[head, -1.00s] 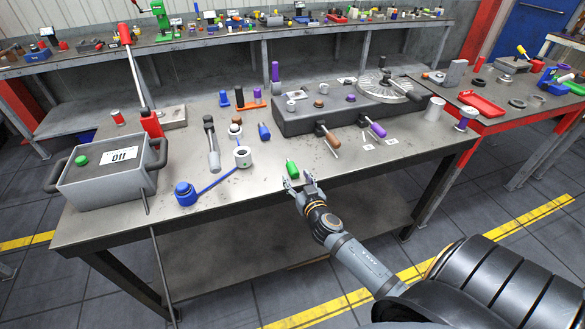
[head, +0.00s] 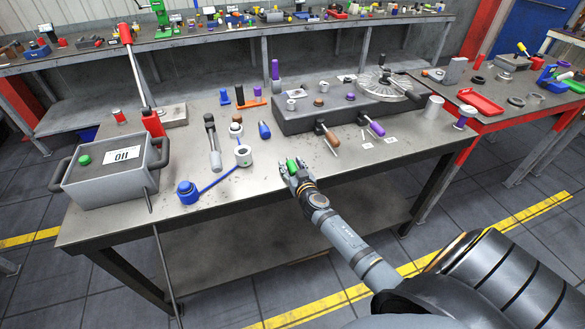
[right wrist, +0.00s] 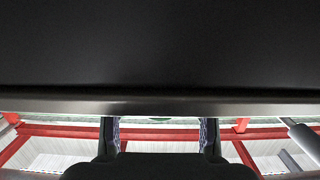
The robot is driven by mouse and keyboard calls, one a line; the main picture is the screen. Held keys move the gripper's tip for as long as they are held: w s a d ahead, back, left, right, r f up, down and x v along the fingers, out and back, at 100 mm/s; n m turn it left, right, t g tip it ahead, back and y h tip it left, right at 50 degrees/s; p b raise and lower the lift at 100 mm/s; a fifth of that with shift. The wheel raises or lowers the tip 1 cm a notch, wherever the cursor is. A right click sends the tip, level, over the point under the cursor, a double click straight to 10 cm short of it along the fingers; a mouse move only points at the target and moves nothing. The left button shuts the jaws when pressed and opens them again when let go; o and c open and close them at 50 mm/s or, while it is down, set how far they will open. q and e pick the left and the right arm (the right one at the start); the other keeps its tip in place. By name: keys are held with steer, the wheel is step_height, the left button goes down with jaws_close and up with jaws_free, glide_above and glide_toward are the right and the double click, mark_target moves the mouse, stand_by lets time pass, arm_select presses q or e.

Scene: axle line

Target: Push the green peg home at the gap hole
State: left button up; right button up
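The green peg (head: 292,163) lies on the bench near its front edge, in front of the long dark grey block (head: 290,126). My right gripper (head: 293,168) has come in from the front edge. Its two fingers are apart, one on each side of the green peg's near end; I cannot tell whether they touch it. In the right wrist view the fingers (right wrist: 160,130) stand well apart, with only a thin green sliver between them near a dark surface's edge. The block carries brown (head: 318,101) and purple (head: 350,96) tops; I cannot make out which spot is the gap hole. My left gripper is not in view.
A brown-handled piece (head: 329,136) and a purple-handled piece (head: 374,127) stick out at the block's front. A blue-capped part with a strap (head: 188,192) and a grey box (head: 115,175) stand to the left. Bare bench lies right of the gripper.

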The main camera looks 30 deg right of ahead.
mark_target(291, 165)
jaws_close()
steer(key=shift+r, duration=0.25)
steer(key=r, duration=0.1)
steer(key=r+p, duration=0.1)
steer(key=r, duration=0.1)
steer(key=s+r+p, duration=0.1)
steer(key=shift+a+r, duration=0.15)
steer(key=shift+a, duration=0.15)
steer(key=s+a+r+b, duration=0.1)
steer(key=s+a+r, duration=0.5)
steer(key=s, duration=0.5)
step_height(291, 165, up, 2)
steer(key=shift+a+r+b, duration=0.1)
steer(key=shift+a+b, duration=0.15)
steer(key=shift+b, duration=0.05)
